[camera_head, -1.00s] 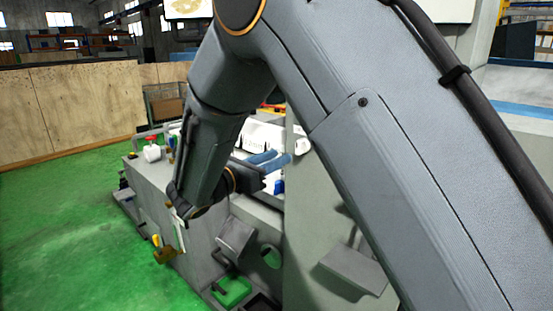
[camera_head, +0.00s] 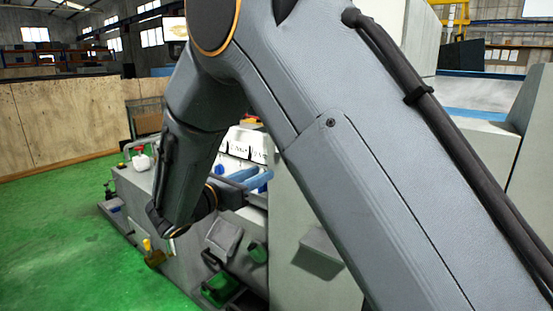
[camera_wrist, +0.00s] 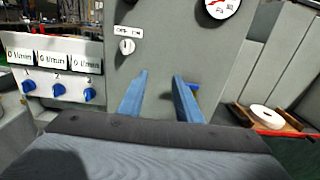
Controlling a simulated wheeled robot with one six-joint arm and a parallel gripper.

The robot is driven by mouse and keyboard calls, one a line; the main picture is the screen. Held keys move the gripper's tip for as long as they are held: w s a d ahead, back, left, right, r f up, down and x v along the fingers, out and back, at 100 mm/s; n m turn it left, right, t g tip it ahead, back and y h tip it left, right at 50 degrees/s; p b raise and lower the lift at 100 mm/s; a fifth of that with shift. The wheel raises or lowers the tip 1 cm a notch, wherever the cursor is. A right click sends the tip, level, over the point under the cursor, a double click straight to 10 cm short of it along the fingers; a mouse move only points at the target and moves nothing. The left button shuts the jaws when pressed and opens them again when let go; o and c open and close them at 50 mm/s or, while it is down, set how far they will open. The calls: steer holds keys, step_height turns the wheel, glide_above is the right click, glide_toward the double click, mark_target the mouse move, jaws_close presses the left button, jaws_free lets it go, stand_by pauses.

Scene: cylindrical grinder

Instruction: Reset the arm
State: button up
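My gripper (camera_wrist: 160,84) shows its two blue fingers in the wrist view. They are spread apart with nothing between them, in front of the machine's grey panel (camera_wrist: 190,45). In the head view the blue fingers (camera_head: 258,181) show partly past my bent forearm, above the grey cylindrical grinder (camera_head: 300,215). My arm covers much of the machine there.
The wrist view shows a switch (camera_wrist: 127,46), a round gauge (camera_wrist: 218,8), a display panel with blue knobs (camera_wrist: 60,92) and a white disc (camera_wrist: 273,117) in a wooden tray. Green floor (camera_head: 60,240) is free at left, before a wooden partition (camera_head: 60,125).

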steer(key=s+d+f+m+g, duration=0.3)
steer(key=d, duration=0.3)
steer(key=s+d+f+m+g+y, duration=0.1)
steer(key=s+d+f+m+g, duration=0.2)
steer(key=d, duration=0.4)
steer(key=s+d+f+m+g, duration=0.3)
steer(key=d+f+g, duration=0.1)
steer(key=d, duration=0.2)
steer(key=s+d+f+m+y, duration=0.2)
steer(key=s+m+y, duration=0.1)
steer(key=s+m, duration=0.2)
steer(key=s+d+f+m+g+y, duration=0.1)
steer(key=s+f+m+y, duration=0.1)
steer(key=s+m, duration=0.3)
steer(key=s+d+f+m+g+y, duration=0.1)
steer(key=s+d+f+m+y, duration=0.1)
steer(key=s+m+y, duration=0.3)
steer(key=s+m, duration=0.1)
steer(key=m, duration=0.3)
steer(key=shift+d, duration=0.3)
